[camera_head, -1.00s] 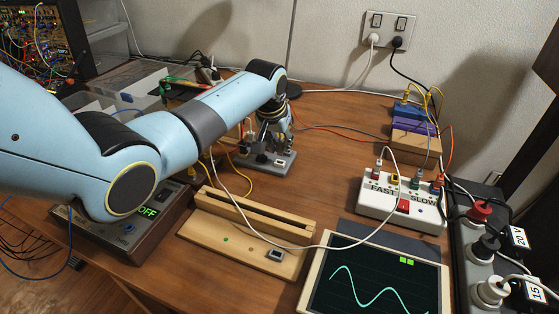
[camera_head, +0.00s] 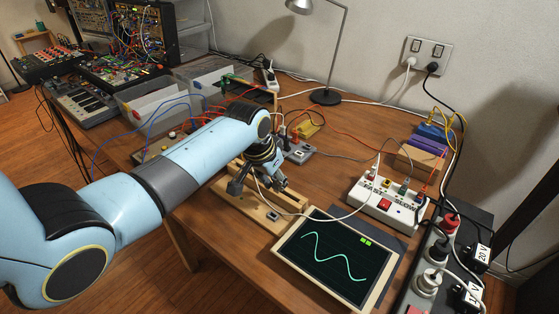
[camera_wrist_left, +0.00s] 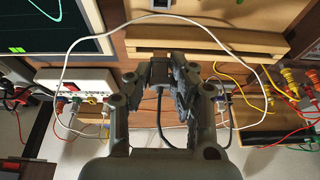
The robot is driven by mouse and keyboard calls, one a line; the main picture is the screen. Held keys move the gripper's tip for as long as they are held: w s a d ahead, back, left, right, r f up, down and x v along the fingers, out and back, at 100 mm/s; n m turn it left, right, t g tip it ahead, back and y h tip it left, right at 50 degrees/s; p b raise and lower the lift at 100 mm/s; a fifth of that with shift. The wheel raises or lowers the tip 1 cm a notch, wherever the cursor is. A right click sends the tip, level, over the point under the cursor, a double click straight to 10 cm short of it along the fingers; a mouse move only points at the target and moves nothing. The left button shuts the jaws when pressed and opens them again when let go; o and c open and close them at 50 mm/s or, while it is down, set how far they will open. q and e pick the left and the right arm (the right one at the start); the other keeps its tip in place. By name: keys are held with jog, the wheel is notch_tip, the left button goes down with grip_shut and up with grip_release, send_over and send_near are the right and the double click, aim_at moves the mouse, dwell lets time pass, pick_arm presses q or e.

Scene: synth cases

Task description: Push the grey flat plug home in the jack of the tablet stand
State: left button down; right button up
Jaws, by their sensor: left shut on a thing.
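The wooden tablet stand (camera_head: 232,206) lies on the bench with its long slot across it. It also shows at the top of the wrist view (camera_wrist_left: 205,38). A small grey jack (camera_head: 272,215) sits on its front ledge. My left gripper (camera_head: 281,185) is above the stand, behind the jack and apart from it. In the wrist view my left gripper (camera_wrist_left: 160,68) is shut on the grey flat plug, which its fingers mostly hide. A dark cord runs back between the fingers. My right gripper is out of view.
A tablet (camera_head: 318,262) with a green wave lies right of the stand. A white switch box (camera_head: 388,203) stands beyond it. A white cable (camera_head: 335,214) loops across the bench from that box toward my gripper. A grey socket box (camera_head: 297,152) is behind.

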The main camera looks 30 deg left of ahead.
pick_arm(q)
jog(key=f+b, duration=0.1)
jog(key=s+f+b, duration=0.1)
jog(key=f, duration=0.1)
jog(key=f+b, duration=0.1)
jog(key=shift+s+f+b, duration=0.2)
jog(key=shift+s+b, duration=0.2)
jog(key=shift+f+b, duration=0.4)
jog(key=shift+f, duration=0.6)
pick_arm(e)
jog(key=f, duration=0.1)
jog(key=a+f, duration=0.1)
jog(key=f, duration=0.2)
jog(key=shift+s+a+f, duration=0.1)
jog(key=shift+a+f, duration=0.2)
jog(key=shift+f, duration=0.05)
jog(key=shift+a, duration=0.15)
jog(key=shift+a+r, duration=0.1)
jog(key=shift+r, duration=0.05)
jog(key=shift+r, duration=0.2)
